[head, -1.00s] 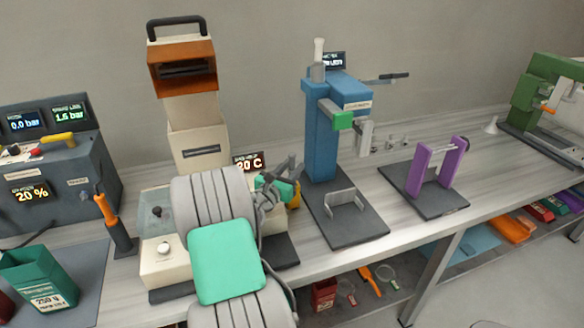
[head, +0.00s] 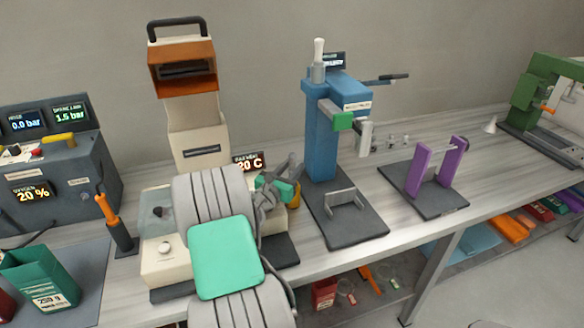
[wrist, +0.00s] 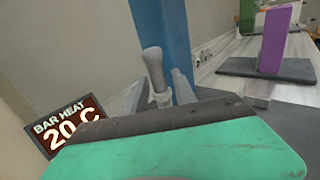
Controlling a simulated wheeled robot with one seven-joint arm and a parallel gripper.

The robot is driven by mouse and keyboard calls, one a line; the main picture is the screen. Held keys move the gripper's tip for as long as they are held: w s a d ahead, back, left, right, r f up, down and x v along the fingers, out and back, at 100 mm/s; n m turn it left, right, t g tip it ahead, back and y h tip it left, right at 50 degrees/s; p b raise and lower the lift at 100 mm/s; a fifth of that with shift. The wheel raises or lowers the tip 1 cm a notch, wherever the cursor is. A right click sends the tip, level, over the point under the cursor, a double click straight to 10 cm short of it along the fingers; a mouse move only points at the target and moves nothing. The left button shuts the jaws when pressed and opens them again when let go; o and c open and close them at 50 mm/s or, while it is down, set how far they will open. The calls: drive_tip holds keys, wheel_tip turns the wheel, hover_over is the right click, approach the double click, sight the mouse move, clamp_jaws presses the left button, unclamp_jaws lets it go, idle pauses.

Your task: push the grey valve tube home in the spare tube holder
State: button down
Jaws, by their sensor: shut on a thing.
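My gripper (head: 277,188) is in front of the blue column, above the bench, small and partly covered by my arm in the head view. In the wrist view my gripper (wrist: 162,92) has its fingers closed around a grey tube-like piece (wrist: 153,62), which I take for the valve tube. The piece has a rounded upper end and leans slightly. Its lower end is hidden behind my green and dark wrist housing. I cannot make out the spare tube holder or how deep the tube sits. A yellow-orange part (head: 294,199) shows just right of my gripper.
The blue column stand (head: 321,130) rises close behind my gripper. A "20 C" display (head: 249,162) and cream heater unit (head: 190,130) stand left. A purple two-post stand (head: 418,172) is to the right. The bench front edge is bare between stands.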

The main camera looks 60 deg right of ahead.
drive_tip(key=shift+f+b, duration=0.7)
drive_tip(key=shift+f, duration=0.4)
drive_tip(key=shift+r, duration=0.2)
drive_tip(key=shift+r+p, duration=0.6)
drive_tip(key=shift+p, duration=0.3)
drive_tip(key=shift+p, duration=0.6)
idle(1.0)
drive_tip(key=shift+f, duration=0.25)
drive_tip(key=shift+f+b, duration=0.3)
drive_tip(key=shift+b, duration=0.1)
drive_tip(key=shift+f, duration=0.2)
